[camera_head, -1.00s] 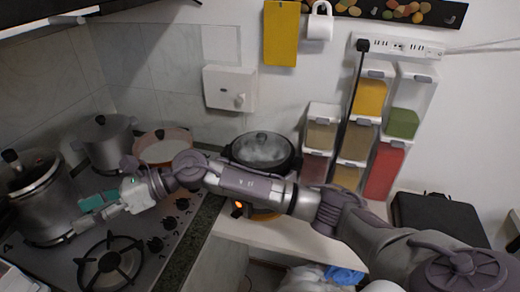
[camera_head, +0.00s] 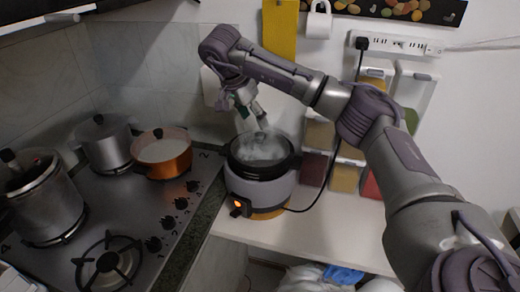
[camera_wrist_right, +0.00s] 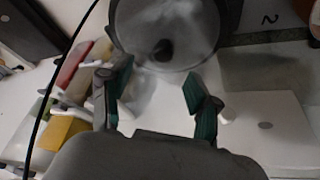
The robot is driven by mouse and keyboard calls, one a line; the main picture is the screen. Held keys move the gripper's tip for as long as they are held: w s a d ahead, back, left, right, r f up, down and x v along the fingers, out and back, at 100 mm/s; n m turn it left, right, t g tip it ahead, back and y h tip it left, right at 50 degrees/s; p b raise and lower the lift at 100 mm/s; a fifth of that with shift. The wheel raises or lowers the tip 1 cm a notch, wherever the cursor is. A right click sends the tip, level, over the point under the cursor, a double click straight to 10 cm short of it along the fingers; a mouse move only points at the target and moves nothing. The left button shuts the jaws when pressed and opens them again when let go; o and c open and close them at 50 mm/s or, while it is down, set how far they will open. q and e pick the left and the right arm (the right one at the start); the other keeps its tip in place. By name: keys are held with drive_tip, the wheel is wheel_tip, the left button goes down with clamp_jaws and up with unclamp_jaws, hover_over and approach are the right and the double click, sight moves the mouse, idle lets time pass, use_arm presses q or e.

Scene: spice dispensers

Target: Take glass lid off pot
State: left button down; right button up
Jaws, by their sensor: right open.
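The pot is a grey and black electric cooker (camera_head: 258,190) on the white counter, with its orange light on. Its glass lid (camera_head: 270,152) sits on top, looks hazy and has a dark knob. In the right wrist view the lid (camera_wrist_right: 190,22) is at the top, with its knob (camera_wrist_right: 163,50) near the middle. My right gripper (camera_head: 252,110) is above the lid, pointing down. In the wrist view its two green-padded fingers (camera_wrist_right: 156,84) are apart with nothing between them, and the knob shows just past their tips. My left gripper is not in view.
An orange pot (camera_head: 163,155) and two steel pots (camera_head: 105,143) (camera_head: 45,200) stand on the stove (camera_head: 150,215) at left. Spice dispensers (camera_head: 345,178) are right of the cooker. A black cord (camera_head: 335,150) runs beside it. The counter front (camera_head: 320,235) is clear.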

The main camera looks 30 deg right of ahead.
sight(260, 134)
drive_tip(key=shift+p+x, duration=0.35)
drive_tip(key=shift+x, duration=0.45)
drive_tip(key=shift+d+f, duration=0.3)
drive_tip(key=shift+f, duration=0.2)
drive_tip(key=shift+d+f+p, duration=0.1)
drive_tip(key=shift+f+p, duration=0.1)
drive_tip(key=shift+p, duration=0.15)
drive_tip(key=x, duration=0.1)
drive_tip(key=p+x, duration=0.1)
drive_tip(key=x, duration=0.1)
drive_tip(key=p+x, duration=0.1)
drive_tip(key=x, duration=0.1)
drive_tip(key=shift+w+r, duration=0.1)
drive_tip(key=shift+w, duration=0.2)
drive_tip(key=shift+c, duration=1.1)
clamp_jaws()
